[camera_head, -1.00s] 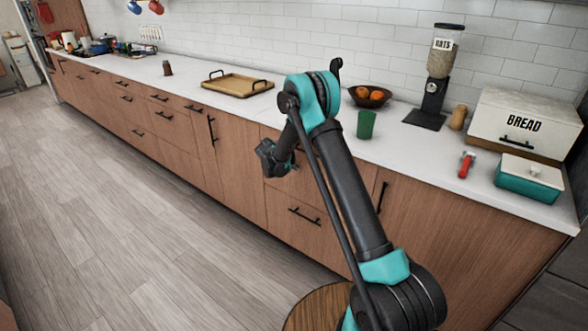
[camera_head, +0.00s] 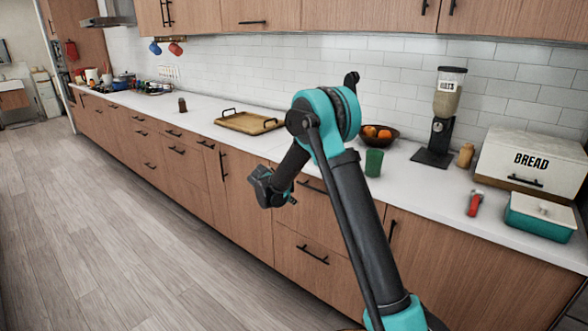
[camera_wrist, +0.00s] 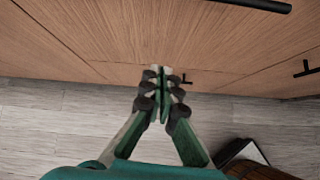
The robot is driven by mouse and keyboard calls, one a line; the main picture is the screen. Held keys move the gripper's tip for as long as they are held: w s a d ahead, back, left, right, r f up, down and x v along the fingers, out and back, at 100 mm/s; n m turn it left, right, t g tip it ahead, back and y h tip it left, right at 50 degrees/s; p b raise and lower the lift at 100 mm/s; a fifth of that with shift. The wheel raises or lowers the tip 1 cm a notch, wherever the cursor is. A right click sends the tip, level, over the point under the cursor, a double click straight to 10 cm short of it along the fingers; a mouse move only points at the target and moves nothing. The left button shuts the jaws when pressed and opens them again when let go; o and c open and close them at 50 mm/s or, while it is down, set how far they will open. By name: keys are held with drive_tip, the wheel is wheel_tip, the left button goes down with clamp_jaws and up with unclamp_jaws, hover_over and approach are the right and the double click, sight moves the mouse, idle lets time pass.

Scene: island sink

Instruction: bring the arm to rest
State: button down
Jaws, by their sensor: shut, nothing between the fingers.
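My gripper shows in the wrist view (camera_wrist: 161,88) with its two fingers together and nothing between them. It points down past the wooden drawer fronts, above the grey floor. In the head view my arm is folded, with its elbow raised in front of the counter. The wrist end (camera_head: 268,187) hangs in front of the cabinet doors, below the counter top; the fingertips are hard to make out there.
The white counter (camera_head: 325,165) runs along the wall behind my arm. On it stand a wooden tray (camera_head: 247,123), a green cup (camera_head: 374,163), a fruit bowl (camera_head: 381,144), an oats dispenser (camera_head: 443,115), a bread box (camera_head: 530,163) and a teal container (camera_head: 540,217). The floor at left (camera_head: 90,220) is clear.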

drive_tip(key=s+d+r+m+g+y, duration=0.1)
drive_tip(key=s+d+r+m, duration=0.2)
drive_tip(key=s+d+m, duration=0.45)
drive_tip(key=s+d+r+m+g+y, duration=0.1)
drive_tip(key=s+d+r+m, duration=0.35)
drive_tip(key=s+d, duration=0.45)
drive_tip(key=s+d+f+m+y, duration=0.1)
drive_tip(key=s+d+f+m, duration=0.1)
drive_tip(key=s+m, duration=0.5)
drive_tip(key=s+d+f+m+y, duration=0.2)
drive_tip(key=s+m, duration=0.6)
drive_tip(key=s, duration=0.9)
drive_tip(key=shift+s+d+f, duration=0.15)
drive_tip(key=shift+s+d, duration=0.05)
drive_tip(key=shift+s, duration=0.2)
